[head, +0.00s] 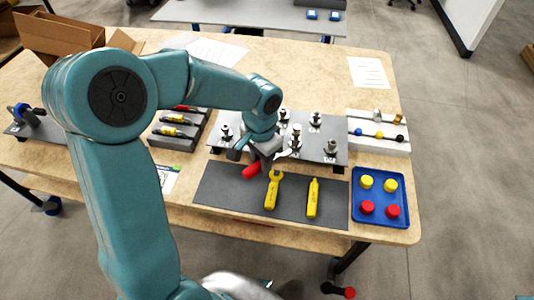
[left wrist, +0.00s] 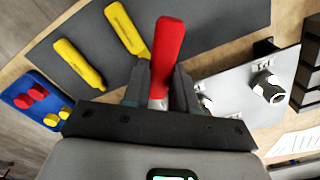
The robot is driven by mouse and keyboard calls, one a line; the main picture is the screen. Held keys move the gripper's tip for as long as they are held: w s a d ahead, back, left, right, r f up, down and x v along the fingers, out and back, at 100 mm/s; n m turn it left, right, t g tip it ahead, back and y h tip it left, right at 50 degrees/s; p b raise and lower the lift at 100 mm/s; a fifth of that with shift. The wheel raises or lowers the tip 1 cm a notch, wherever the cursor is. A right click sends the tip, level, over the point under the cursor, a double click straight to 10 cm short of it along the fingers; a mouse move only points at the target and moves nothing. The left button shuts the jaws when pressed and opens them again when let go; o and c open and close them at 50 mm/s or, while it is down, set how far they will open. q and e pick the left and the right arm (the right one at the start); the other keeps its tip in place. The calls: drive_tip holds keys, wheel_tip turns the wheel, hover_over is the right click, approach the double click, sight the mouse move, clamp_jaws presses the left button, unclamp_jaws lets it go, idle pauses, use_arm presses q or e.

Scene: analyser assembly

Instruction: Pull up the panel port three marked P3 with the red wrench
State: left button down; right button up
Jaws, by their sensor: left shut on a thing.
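My left gripper (head: 262,158) is shut on the red wrench (head: 251,171). In the left wrist view the wrench's red handle (left wrist: 168,45) stands up between the two fingers (left wrist: 158,88). The gripper is over the front edge of the grey port panel (head: 325,153), which carries several metal fittings, such as a front-right one (head: 331,148). The wrench's head end is partly hidden by my gripper and lies close to the fittings. The P3 mark cannot be read, and my arm hides part of the panel. My right gripper does not show.
On the dark mat (head: 230,189) lie a yellow wrench (head: 272,190) and a yellow tool (head: 312,198). A blue tray (head: 380,211) with red and yellow caps is at the right. A white rack (head: 378,143) stands behind it. A tool holder (head: 178,128) is left of the panel.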

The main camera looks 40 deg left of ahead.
use_arm(q)
drive_tip(key=shift+s, duration=0.1)
wheel_tip(320, 180, up, 9)
drive_tip(key=s+d+p, duration=0.1)
drive_tip(key=s+p, duration=0.1)
drive_tip(key=p, duration=0.4)
drive_tip(key=shift+s+d, duration=0.15)
drive_tip(key=shift+s, duration=0.15)
drive_tip(key=w+d+f+n+b, duration=0.1)
drive_tip(key=w+d+f+n, duration=0.2)
drive_tip(key=d+n, duration=0.3)
drive_tip(key=w+d+f+n+b, duration=0.2)
drive_tip(key=w+d+f+n, duration=0.1)
drive_tip(key=d+n, duration=0.2)
drive_tip(key=shift+w+d+n, duration=0.3)
drive_tip(key=shift+d+n, duration=0.05)
drive_tip(key=shift+n, duration=0.45)
drive_tip(key=shift+b, duration=0.3)
